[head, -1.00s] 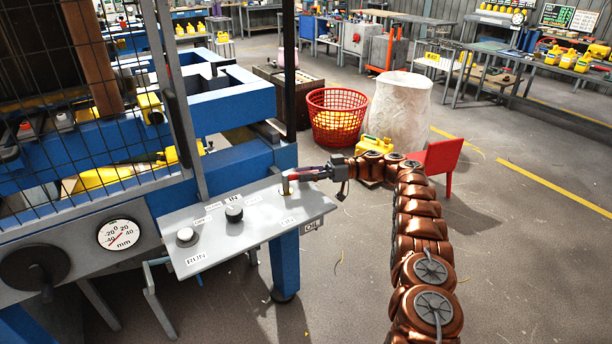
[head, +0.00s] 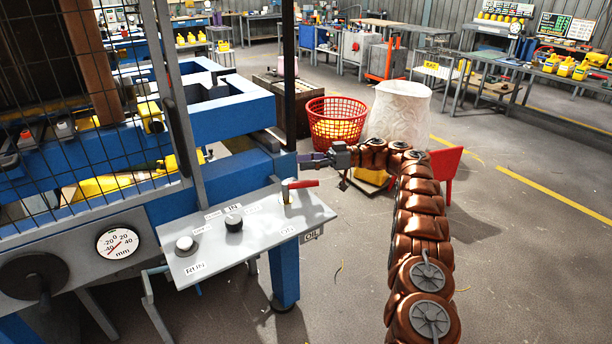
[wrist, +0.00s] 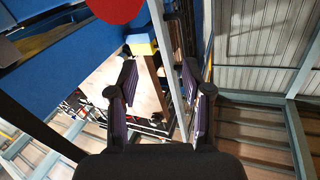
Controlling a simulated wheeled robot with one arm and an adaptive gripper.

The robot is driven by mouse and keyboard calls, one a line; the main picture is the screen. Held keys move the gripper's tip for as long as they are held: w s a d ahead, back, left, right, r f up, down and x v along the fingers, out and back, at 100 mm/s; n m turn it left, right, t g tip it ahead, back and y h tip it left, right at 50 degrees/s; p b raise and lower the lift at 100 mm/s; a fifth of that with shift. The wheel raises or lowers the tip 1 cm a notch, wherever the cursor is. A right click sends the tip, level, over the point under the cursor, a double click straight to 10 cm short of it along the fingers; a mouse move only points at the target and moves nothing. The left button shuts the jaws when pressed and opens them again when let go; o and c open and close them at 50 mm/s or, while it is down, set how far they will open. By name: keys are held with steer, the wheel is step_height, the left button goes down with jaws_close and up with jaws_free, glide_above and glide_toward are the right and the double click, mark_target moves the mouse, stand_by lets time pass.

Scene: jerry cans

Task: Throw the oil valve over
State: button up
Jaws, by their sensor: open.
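The oil valve (head: 303,184) has a red lever handle on a short upright stem. It stands at the right end of the grey control panel (head: 262,222), near a plate reading OIL (head: 312,235). The red handle points right, roughly level, past the panel edge. My gripper (head: 312,160) is above and behind the handle in the head view, apart from it in the picture. In the wrist view my gripper (wrist: 160,85) is open, with nothing between its fingers. A red rounded shape (wrist: 115,8) shows at the top there; I cannot tell whether it is the handle.
The panel also carries a black knob (head: 234,221) and a pale button (head: 186,245) marked RUN. A dark post (head: 289,70) and mesh guard (head: 60,120) stand left of my arm. A red basket (head: 337,120) and red chair-like panel (head: 445,168) are beyond.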

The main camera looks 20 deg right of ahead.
steer(key=shift+r, duration=1.25)
steer(key=shift+c, duration=0.4)
